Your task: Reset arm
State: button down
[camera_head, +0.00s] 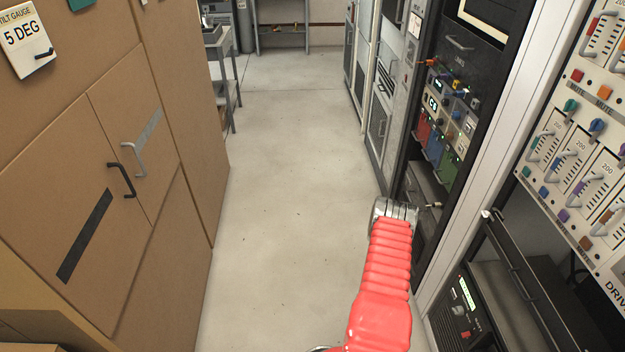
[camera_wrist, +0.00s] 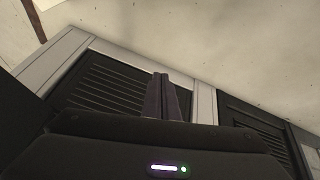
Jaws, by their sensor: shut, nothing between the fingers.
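My arm, in a red ribbed sleeve, reaches forward from the bottom of the head view. The grey end of the arm shows in front of the rack on the right, and the fingers are hidden there. In the wrist view my gripper (camera_wrist: 162,92) shows as dark fingers close together, shut and empty. Behind the fingers are dark louvred panels (camera_wrist: 100,85) in pale frames, seen tilted. I cannot tell whether the arm touches the rack.
A brown cabinet (camera_head: 150,190) with handles lines the left. Equipment racks (camera_head: 440,130) and a panel of sliders (camera_head: 580,150) line the right. The floor (camera_head: 275,190) between is clear. A grey table (camera_head: 222,55) stands farther back on the left, and a shelf (camera_head: 283,35) at the far end.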

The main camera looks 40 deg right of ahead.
jog(key=w+a+r+n+t+y, duration=0.35)
jog(key=w+r, duration=0.85)
jog(key=w, duration=0.4)
jog(key=w+a+r+n+y, duration=0.1)
jog(key=w+a+r+n, duration=0.25)
jog(key=r, duration=0.55)
jog(key=w+a+r+n+y, duration=0.15)
jog(key=w+a+r, duration=0.3)
jog(key=r, duration=0.45)
jog(key=s+a+r+n+t, duration=0.2)
jog(key=a+r+n, duration=0.2)
jog(key=a+r, duration=0.4)
jog(key=s+a+r+n+t+h, duration=0.1)
jog(key=a+r+n, duration=0.4)
jog(key=r, duration=1.5)
jog(key=s+a+r+n+t, duration=0.2)
jog(key=a+r+n, duration=0.3)
jog(key=a+r, duration=0.7)
notch_tip(320, 180, up, 3)
jog(key=shift+s+a+t+h, duration=0.25)
jog(key=shift+s+t+h, duration=0.1)
jog(key=shift+s, duration=0.3)
